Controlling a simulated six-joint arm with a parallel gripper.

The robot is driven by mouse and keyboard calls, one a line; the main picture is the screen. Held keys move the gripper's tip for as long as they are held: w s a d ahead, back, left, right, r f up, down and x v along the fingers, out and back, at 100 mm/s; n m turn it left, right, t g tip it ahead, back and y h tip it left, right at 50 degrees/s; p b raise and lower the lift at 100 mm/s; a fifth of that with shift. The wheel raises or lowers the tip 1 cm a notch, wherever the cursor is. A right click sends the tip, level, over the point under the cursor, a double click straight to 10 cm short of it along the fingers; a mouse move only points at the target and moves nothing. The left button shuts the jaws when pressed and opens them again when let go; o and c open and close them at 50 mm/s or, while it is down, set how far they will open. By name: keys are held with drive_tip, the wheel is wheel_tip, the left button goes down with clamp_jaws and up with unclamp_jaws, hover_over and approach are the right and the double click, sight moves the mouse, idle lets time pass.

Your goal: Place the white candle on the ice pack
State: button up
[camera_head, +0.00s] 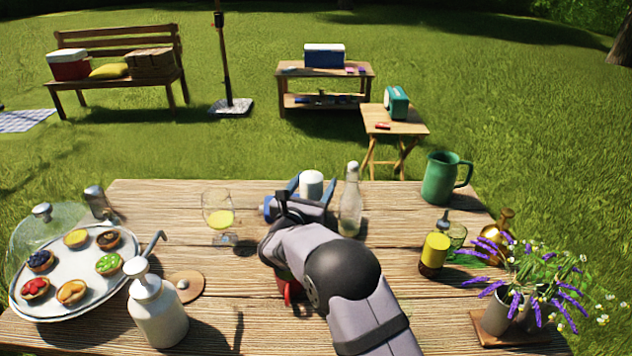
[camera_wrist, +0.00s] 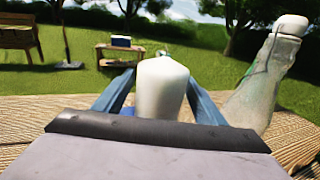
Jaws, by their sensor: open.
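The white candle (camera_head: 311,184) stands upright near the far edge of the table, beyond my wrist. My gripper (camera_head: 312,180) is open, with one blue finger on each side of the candle. In the wrist view the candle (camera_wrist: 163,88) is between the fingers, and narrow gaps seem to show on both sides; contact is hard to judge. A blue object (camera_head: 268,207), possibly the ice pack, shows just left of my gripper and is mostly hidden. A bit of blue (camera_wrist: 128,110) also shows beside the candle's base in the wrist view.
A clear bottle (camera_head: 350,203) stands close to the right of my gripper. A glass of yellow drink (camera_head: 219,213) is to the left. A tart tray (camera_head: 60,303), a white pump bottle (camera_head: 157,310), a green mug (camera_head: 442,178) and a flower vase (camera_head: 503,314) stand around.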

sight(308, 194)
drive_tip(key=shift+b+v, duration=0.4)
drive_tip(key=shift+v, duration=2.55)
